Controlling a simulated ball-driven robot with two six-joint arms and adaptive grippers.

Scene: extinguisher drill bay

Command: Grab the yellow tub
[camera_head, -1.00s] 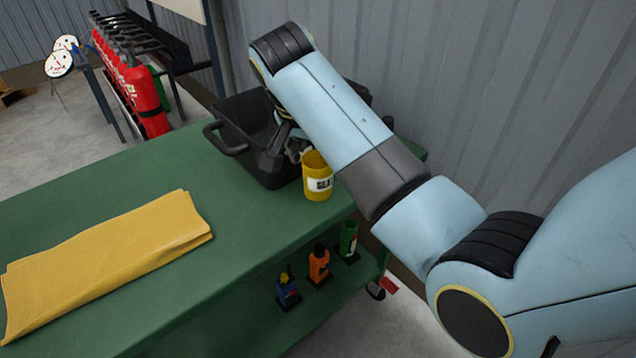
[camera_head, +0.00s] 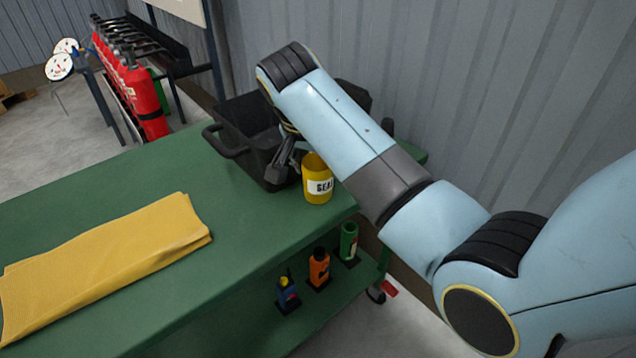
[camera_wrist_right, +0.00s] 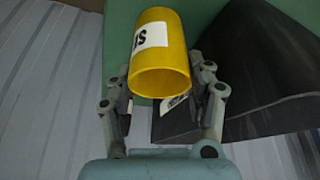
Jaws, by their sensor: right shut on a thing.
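The yellow tub (camera_head: 318,185) with a white label stands upright on the green bench by the black bin. It also shows between the fingers in the right wrist view (camera_wrist_right: 160,70). My right gripper (camera_head: 296,160) is at the tub's left side in the head view, partly hidden by my own arm. In the wrist view its two fingers (camera_wrist_right: 160,98) are on either side of the tub, shut on it. My left gripper is not in view.
The black bin (camera_head: 228,122) with a handle stands right behind the tub. A folded yellow cloth (camera_head: 110,255) lies on the green bench (camera_head: 240,235). Small bottles (camera_head: 319,267) stand on the lower shelf. Red extinguishers (camera_head: 143,95) are at the back left.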

